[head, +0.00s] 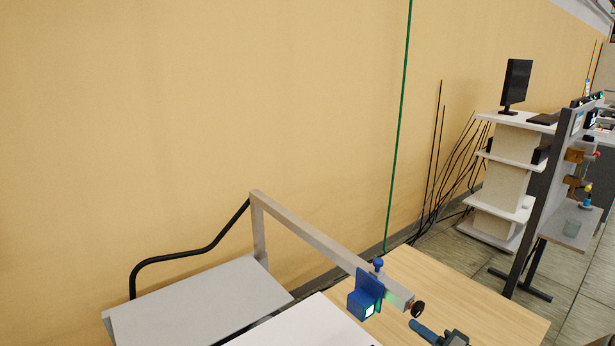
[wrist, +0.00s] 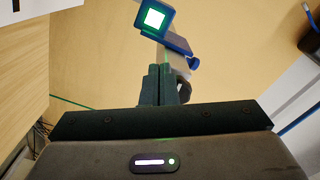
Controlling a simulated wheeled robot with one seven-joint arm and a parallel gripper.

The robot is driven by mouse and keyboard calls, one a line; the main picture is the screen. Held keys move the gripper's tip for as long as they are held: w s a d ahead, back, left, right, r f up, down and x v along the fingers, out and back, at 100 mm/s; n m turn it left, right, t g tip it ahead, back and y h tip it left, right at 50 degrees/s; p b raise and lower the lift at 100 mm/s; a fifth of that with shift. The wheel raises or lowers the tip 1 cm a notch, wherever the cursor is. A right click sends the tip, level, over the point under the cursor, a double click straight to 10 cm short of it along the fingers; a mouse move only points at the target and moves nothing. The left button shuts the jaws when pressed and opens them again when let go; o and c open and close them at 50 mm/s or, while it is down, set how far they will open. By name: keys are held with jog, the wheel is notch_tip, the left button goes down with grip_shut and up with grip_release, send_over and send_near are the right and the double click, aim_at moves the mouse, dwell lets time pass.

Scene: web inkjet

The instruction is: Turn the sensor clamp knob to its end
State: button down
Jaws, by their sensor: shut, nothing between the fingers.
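The blue sensor block (head: 362,304) with a lit face hangs on a pale beam (head: 320,243) in the head view. A blue clamp knob (head: 378,264) stands on top of its bracket. A black round knob (head: 417,309) sits at the beam's end. In the wrist view, the sensor's lit face (wrist: 154,18) is at the top, with the blue clamp part (wrist: 178,42) beside it. My gripper (wrist: 160,70) is shut and empty, its fingers close below the sensor in the picture. They partly hide the black knob (wrist: 184,91). My gripper also shows at the bottom of the head view (head: 415,323). I cannot tell any contact.
A wooden table (head: 480,302) lies beneath the beam's end. A grey panel (head: 200,296) and a black curved rail (head: 185,257) are at left. A yellow wall stands behind. A shelf cart with a monitor (head: 516,82) and dark cables (head: 455,155) are farther right.

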jog(key=shift+w+r, duration=0.1)
jog(key=shift+r, duration=0.1)
dwell(0.6)
jog(key=shift+s+a+r+b, duration=0.2)
jog(key=shift+r+b, duration=0.15)
jog(key=shift+b, duration=0.2)
jog(key=shift+s+a+r+b, duration=0.15)
jog(key=shift+r+b, duration=0.15)
jog(key=shift+b, duration=0.25)
jog(key=shift+r+b, duration=0.4)
jog(key=shift+r, duration=0.15)
jog(key=shift+a, duration=0.1)
jog(key=b+v, duration=0.1)
jog(key=v, duration=0.5)
jog(key=shift+s+a+b, duration=0.3)
jog(key=shift+b, duration=0.1)
jog(key=shift+f, duration=0.15)
